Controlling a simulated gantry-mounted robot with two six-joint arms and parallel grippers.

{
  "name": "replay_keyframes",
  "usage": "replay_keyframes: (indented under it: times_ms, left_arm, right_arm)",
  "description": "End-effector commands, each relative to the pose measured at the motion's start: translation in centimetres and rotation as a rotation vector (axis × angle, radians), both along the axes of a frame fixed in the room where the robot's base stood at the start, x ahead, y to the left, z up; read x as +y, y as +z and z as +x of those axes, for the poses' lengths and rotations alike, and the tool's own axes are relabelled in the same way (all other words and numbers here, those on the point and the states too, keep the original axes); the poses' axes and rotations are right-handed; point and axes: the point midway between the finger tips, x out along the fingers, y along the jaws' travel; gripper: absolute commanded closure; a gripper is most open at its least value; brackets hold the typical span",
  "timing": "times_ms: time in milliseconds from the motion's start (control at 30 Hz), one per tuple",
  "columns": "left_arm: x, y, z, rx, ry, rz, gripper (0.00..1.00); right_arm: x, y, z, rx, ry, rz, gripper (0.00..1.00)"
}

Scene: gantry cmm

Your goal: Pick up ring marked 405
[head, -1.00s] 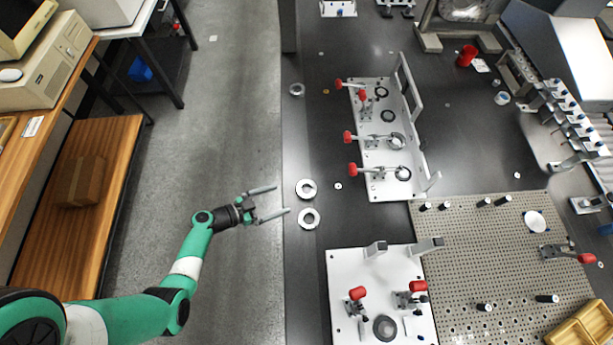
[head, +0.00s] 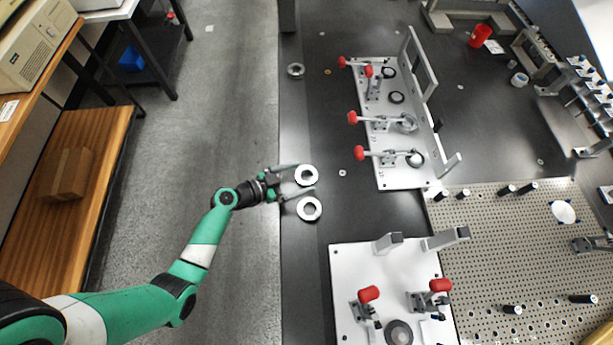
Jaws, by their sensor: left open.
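Two pale metal rings lie flat near the left edge of the dark table. A third, smaller-looking ring (head: 296,70) lies farther up the same edge. No marking is legible on any of them, so I cannot tell which one reads 405. My left gripper (head: 305,179) is open and empty, its fingertips close to the two near rings. My right gripper is not in view.
A white plate with red-handled clamps (head: 393,177) stands right of the rings, and a second one (head: 345,262) lies below. A perforated plate (head: 500,240) fills the lower right. Small washers lie on the table.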

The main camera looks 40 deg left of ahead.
Motion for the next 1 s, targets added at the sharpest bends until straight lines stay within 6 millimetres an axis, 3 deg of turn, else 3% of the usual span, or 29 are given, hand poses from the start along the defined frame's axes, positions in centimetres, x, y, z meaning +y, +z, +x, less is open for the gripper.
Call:
replay_keyframes:
  times_ms: [133, 367, 900, 1000]
  left_arm:
    - [-0.44, -0.86, 1.58, 0.000, 0.000, 0.000, 0.00]
    - [-0.44, -0.80, 1.68, 0.000, 0.001, -0.001, 0.02]
    - [-0.43, -0.80, 1.65, 0.000, 0.001, -0.001, 0.99]
    - [-0.39, -0.68, 1.71, -0.002, 0.002, 0.000, 1.00]
  right_arm:
    - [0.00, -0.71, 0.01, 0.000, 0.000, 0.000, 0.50]
    - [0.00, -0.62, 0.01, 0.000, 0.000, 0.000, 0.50]
    - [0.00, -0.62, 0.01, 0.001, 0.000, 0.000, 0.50]
    - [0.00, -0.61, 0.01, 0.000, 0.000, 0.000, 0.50]
